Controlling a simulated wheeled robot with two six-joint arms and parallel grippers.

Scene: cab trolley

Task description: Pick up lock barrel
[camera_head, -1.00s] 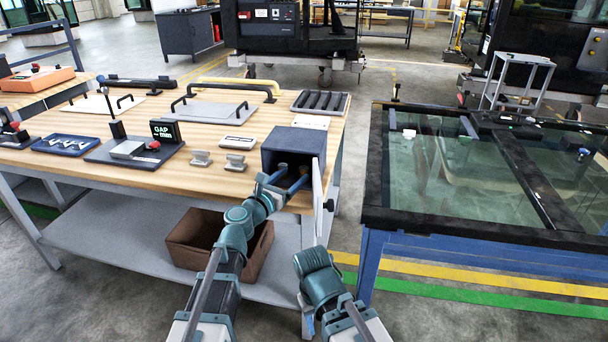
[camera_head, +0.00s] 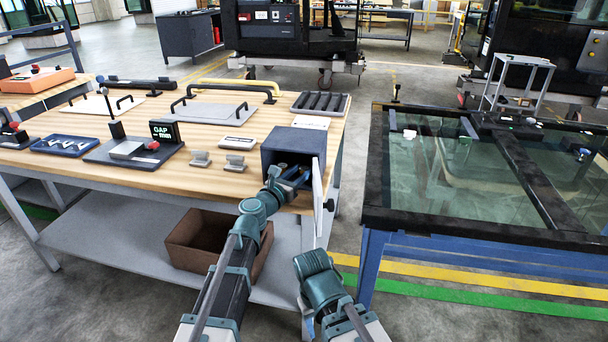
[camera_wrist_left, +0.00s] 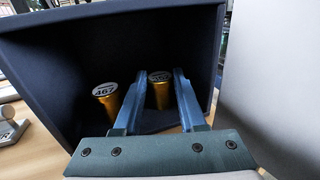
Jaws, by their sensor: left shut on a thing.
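A dark blue box (camera_head: 292,139) stands open at the table's front right corner, its light door (camera_head: 318,195) swung out. My left gripper (camera_head: 293,178) reaches into it. In the left wrist view, two brass-coloured lock barrels with pale round tops stand inside the box (camera_wrist_left: 60,70). The right barrel (camera_wrist_left: 160,93) is between my left fingers (camera_wrist_left: 158,76), which are shut on it; its label is too small to read. The left barrel (camera_wrist_left: 107,98), marked 467, stands apart, outside the left finger. My right arm shows at the bottom of the head view, but its gripper does not.
The open door stands close to the right of my left arm. On the wooden table (camera_head: 215,178) are two small grey blocks (camera_head: 235,163), a gauge with a GAP display (camera_head: 164,132) and a black slotted tray (camera_head: 321,103). A brown bin (camera_head: 190,240) sits on the shelf below.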

